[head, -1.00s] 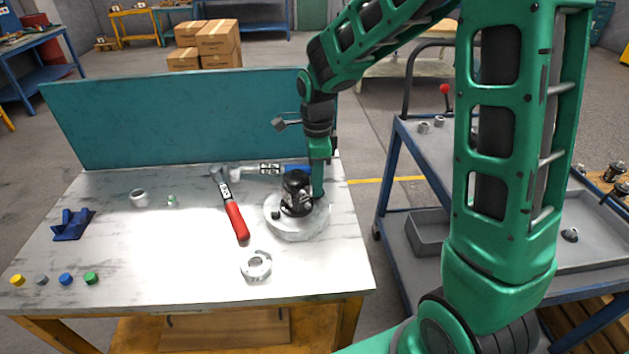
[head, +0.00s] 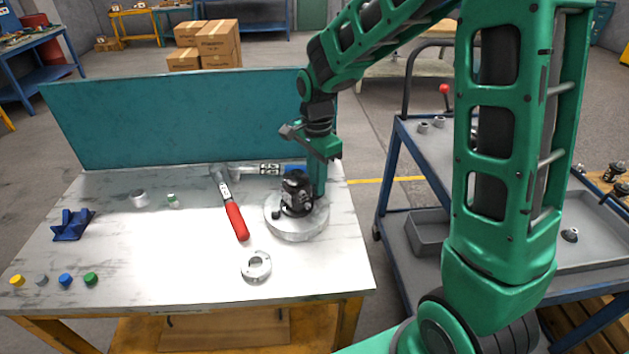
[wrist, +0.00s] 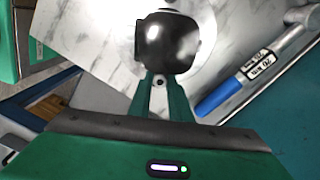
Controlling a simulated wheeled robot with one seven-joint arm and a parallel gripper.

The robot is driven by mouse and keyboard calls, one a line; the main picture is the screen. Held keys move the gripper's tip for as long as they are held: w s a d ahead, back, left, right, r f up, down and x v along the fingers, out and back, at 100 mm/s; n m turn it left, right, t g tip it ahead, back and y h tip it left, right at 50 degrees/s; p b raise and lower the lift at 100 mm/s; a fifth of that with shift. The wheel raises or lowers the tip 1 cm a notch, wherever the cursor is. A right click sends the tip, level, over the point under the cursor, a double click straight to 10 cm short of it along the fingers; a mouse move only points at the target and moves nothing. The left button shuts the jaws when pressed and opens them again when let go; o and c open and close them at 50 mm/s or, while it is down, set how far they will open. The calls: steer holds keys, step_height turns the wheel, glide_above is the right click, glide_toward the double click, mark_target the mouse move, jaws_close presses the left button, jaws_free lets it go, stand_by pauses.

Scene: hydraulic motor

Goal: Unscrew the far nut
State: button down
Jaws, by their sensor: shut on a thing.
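The black hydraulic motor (head: 297,192) stands on a round metal disc (head: 290,227) at the right part of the workbench. In the wrist view the motor's glossy black body (wrist: 167,43) is just beyond my fingertips. My gripper (head: 318,192) points down at the motor's far right side. Its green fingers close on a small part at the motor's base, which I take to be the far nut (wrist: 160,80). The fingers hide most of it, and its threads cannot be made out.
A red-handled wrench (head: 235,218) lies left of the disc. A metal ring (head: 256,266) lies in front. A teal panel (head: 190,122) borders the bench's back. A blue cart (head: 400,170) stands right.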

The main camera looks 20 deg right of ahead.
steer(key=n, duration=0.5)
stand_by(0.3)
steer(key=c, duration=1.9)
jaws_free()
steer(key=shift+o, duration=0.2)
steer(key=shift+r, duration=0.1)
steer(key=m, duration=1)
